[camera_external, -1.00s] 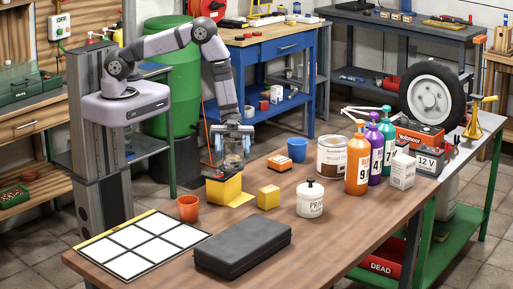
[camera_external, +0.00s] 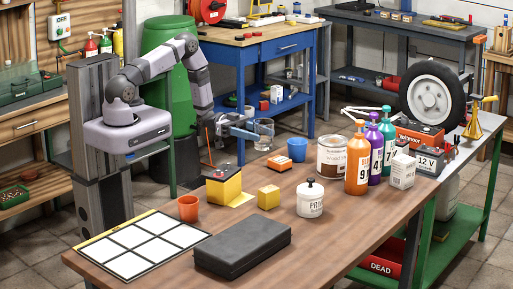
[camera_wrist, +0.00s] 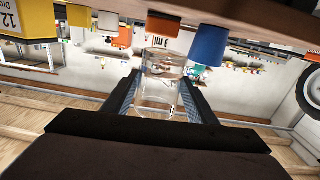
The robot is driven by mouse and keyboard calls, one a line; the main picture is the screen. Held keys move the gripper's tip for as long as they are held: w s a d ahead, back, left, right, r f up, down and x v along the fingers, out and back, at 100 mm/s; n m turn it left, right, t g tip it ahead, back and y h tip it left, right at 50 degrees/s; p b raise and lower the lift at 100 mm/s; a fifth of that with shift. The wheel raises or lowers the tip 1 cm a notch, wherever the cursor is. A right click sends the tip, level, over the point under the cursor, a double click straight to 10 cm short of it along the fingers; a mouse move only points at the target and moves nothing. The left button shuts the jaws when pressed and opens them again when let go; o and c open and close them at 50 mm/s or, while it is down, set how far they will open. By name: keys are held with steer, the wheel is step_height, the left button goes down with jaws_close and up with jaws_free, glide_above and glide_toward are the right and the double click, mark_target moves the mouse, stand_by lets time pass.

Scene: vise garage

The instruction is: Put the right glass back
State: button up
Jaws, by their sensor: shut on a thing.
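A clear drinking glass (camera_external: 264,128) is held in my gripper (camera_external: 256,129), at the far side of the wooden workbench, left of and behind the blue cup (camera_external: 297,149). My gripper now points sideways to the right. In the wrist view the clear glass (camera_wrist: 160,82) sits between the two dark fingers of my gripper (camera_wrist: 160,92), which touch its sides. No second clear glass can be made out on the bench.
A yellow block with a dark top (camera_external: 223,185), an orange cup (camera_external: 188,208), a small yellow box (camera_external: 268,196), a white jar (camera_external: 310,200) and a large can (camera_external: 331,157) stand on the bench (camera_external: 340,225). A black case (camera_external: 242,248) lies in front.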

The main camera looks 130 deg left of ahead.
steer(key=s+a+f+n+y+b, duration=0.1)
steer(key=s+a+f+y+b, duration=0.1)
steer(key=s, duration=0.6)
steer(key=s+a+f+n+y+b, duration=0.1)
steer(key=s+f+b, duration=0.15)
steer(key=s, duration=0.55)
steer(key=s+d+m+h, duration=0.1)
steer(key=d+m+h, duration=0.3)
steer(key=d+h, duration=0.4)
steer(key=shift+y, duration=0.7)
steer(key=x, duration=1)
steer(key=p+x, duration=0.1)
steer(key=x, duration=1)
steer(key=d+f+x, duration=0.1)
steer(key=x, duration=0.9)
steer(key=shift+w+d, duration=0.15)
steer(key=shift+w, duration=0.15)
steer(key=shift+w+f, duration=0.15)
steer(key=shift+w, duration=0.05)
steer(key=shift+f, duration=0.15)
